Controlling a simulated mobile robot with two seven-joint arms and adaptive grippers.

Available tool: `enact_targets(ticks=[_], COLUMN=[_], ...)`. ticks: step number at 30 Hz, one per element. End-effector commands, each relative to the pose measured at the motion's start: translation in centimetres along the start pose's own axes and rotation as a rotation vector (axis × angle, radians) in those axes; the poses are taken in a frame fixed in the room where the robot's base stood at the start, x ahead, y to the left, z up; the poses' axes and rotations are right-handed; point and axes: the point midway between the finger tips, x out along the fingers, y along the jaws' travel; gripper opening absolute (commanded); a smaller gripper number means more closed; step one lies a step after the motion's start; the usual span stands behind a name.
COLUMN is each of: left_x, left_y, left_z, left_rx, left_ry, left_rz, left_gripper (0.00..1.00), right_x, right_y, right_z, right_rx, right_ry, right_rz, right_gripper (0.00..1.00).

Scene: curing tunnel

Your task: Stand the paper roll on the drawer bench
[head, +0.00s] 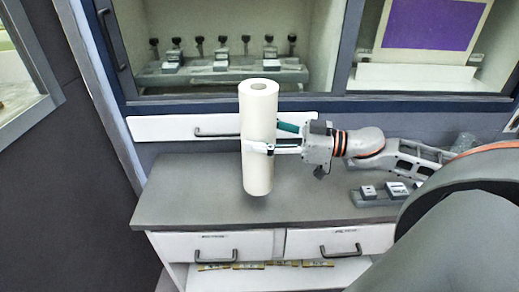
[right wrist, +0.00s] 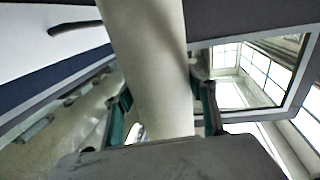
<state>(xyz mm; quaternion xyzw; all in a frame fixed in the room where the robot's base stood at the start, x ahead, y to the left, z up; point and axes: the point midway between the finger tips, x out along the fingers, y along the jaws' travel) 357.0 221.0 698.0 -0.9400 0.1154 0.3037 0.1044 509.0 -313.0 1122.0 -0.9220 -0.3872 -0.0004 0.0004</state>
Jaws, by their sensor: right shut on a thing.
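The white paper roll (head: 258,110) is upright in the head view, over the grey top of the drawer bench (head: 190,200). My right gripper (head: 262,147) reaches in from the right and is shut on the roll at about its middle. In the right wrist view the roll (right wrist: 150,60) passes between the two fingers (right wrist: 160,110). The roll's lower end shows close to the bench top; I cannot tell whether it touches. My left gripper is not in view.
A small grey rack with pale blocks (head: 390,192) sits on the bench at the right. Behind are a long white drawer front (head: 170,127) and a cabinet with several dark-knobbed pieces (head: 222,68). The bench top left of the roll is clear.

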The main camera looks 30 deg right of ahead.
Motion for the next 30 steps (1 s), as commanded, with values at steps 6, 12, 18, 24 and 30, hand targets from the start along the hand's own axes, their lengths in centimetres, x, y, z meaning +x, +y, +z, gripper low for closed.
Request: enact_targets(ticks=[6, 12, 18, 24, 30], left_x=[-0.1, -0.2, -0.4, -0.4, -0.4], left_y=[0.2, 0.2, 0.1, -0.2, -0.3], left_z=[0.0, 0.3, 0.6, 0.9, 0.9], left_rx=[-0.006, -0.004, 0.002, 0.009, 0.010], left_ry=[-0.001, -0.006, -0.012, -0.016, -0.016], left_rz=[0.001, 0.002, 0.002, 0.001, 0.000], left_gripper=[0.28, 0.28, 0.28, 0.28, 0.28], right_x=[0.0, 0.0, 0.1, 0.0, 0.0], right_y=[0.0, 0.0, -0.1, -0.1, -0.1], right_z=[0.9, 3.2, 4.4, 4.4, 4.7], right_rx=[0.000, 0.002, -0.002, -0.001, 0.001], right_ry=[0.003, 0.004, 0.003, 0.003, -0.001], right_rz=[-0.001, 0.001, -0.002, -0.002, -0.001], right_gripper=[0.10, 0.10, 0.10, 0.10, 0.72])
